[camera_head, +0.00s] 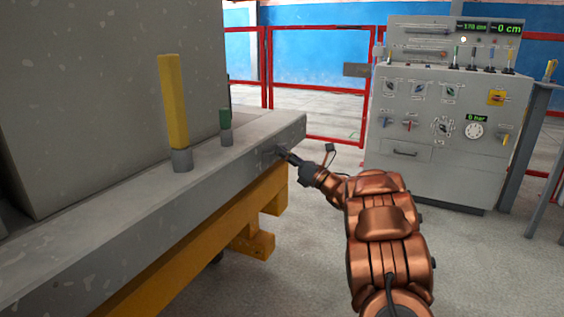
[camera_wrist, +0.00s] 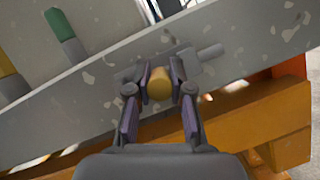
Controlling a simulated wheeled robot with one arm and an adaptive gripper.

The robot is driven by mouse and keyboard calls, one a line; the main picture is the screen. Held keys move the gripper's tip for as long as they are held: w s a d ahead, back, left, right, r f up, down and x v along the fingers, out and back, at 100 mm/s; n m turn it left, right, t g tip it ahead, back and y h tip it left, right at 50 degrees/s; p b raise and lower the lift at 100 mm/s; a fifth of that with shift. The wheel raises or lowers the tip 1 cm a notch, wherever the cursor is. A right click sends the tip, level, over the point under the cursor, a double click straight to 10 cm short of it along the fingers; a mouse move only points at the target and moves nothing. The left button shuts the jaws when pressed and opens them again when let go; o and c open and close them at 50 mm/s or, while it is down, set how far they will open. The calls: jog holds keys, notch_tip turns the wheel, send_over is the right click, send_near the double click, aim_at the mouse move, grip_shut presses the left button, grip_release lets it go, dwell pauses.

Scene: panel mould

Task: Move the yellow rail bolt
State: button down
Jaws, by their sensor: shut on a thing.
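The yellow rail bolt (camera_wrist: 159,86) shows end-on in the wrist view as a short yellow cylinder on the side face of the grey rail (camera_wrist: 85,98). My gripper (camera_wrist: 160,76) has one finger on each side of it and is shut on it. A small grey metal fitting (camera_wrist: 208,54) shows just right of the bolt. In the head view my gripper (camera_head: 284,153) reaches the side of the rail (camera_head: 220,168) near its far end. The bolt cannot be made out there.
A tall yellow post (camera_head: 173,100) and a shorter green post (camera_head: 225,120) stand on the rail beside a large grey panel (camera_head: 100,90). Yellow beams (camera_head: 200,235) run below. A grey control cabinet (camera_head: 440,130) stands at right. Open floor lies between.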

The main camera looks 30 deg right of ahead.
jog(key=shift+w+d+f+b, duration=0.15)
jog(key=shift+w+d+b, duration=0.25)
jog(key=shift+w+d, duration=0.3)
jog(key=shift+d, duration=0.25)
jog(key=shift+r, duration=0.2)
jog(key=c, duration=1)
grip_release()
jog(key=shift+c, duration=0.2)
jog(key=shift+s+d+f, duration=0.1)
jog(key=v, duration=1.1)
jog(key=shift+s, duration=0.35)
jog(key=shift+d+f, duration=0.1)
